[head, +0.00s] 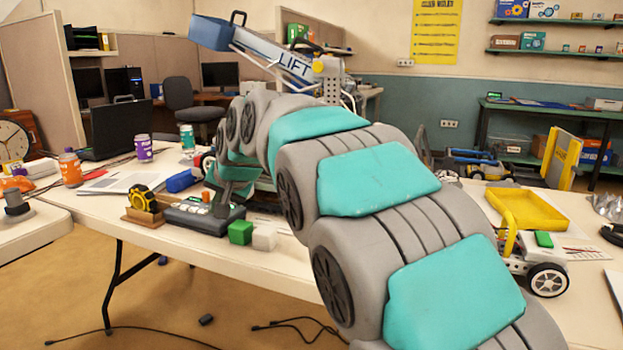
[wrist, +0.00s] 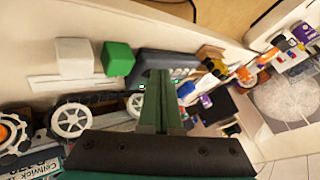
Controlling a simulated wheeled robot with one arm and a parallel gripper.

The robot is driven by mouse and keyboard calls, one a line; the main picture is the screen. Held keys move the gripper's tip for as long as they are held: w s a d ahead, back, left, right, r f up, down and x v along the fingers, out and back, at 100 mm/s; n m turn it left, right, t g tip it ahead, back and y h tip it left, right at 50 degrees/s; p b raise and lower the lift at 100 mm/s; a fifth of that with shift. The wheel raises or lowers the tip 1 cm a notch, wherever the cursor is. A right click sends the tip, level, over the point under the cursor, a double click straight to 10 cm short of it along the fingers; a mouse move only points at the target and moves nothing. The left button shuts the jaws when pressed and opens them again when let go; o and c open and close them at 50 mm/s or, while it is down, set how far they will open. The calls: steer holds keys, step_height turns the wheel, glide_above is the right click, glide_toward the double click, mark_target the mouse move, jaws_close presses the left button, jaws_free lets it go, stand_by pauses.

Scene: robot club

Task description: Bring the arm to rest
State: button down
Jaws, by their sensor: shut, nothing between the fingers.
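My arm (head: 375,180), grey with teal pads, reaches from the lower right of the head view over the white table and bends down at its far end. My gripper (head: 222,200) points down at the table just behind a green cube, close to a dark grey device. In the wrist view, my gripper's (wrist: 158,78) two dark green fingers are together with nothing between them. The fingertips overlap the dark device (wrist: 180,65) in that view; I cannot tell whether they touch it.
A green cube (head: 240,232) and white cube (head: 264,239) sit at the table's (head: 190,249) front edge. A yellow tray (head: 527,209) and wheeled cart (head: 547,279) are right.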

steer(key=s+d+f+g+h, duration=0.1)
steer(key=s+d+f, duration=0.35)
steer(key=d, duration=0.25)
steer(key=s+d+f+g+h, duration=0.1)
steer(key=s+d+f+h, duration=0.15)
steer(key=s+d, duration=0.35)
steer(key=s+d+f+g, duration=0.1)
steer(key=s+d+f, duration=0.3)
steer(key=d, duration=0.5)
steer(key=s+d+f+g, duration=0.1)
steer(key=s+d+f, duration=0.2)
steer(key=s, duration=0.6)
steer(key=s+d+f+g+h, duration=0.1)
steer(key=s+d+f, duration=0.3)
steer(key=s, duration=0.5)
steer(key=s+d+f+g+h, duration=0.1)
steer(key=s+d+f+g, duration=0.2)
steer(key=s, duration=0.6)
steer(key=shift+s+d+f, duration=0.15)
steer(key=shift+d+f, duration=0.4)
steer(key=shift+d, duration=0.65)
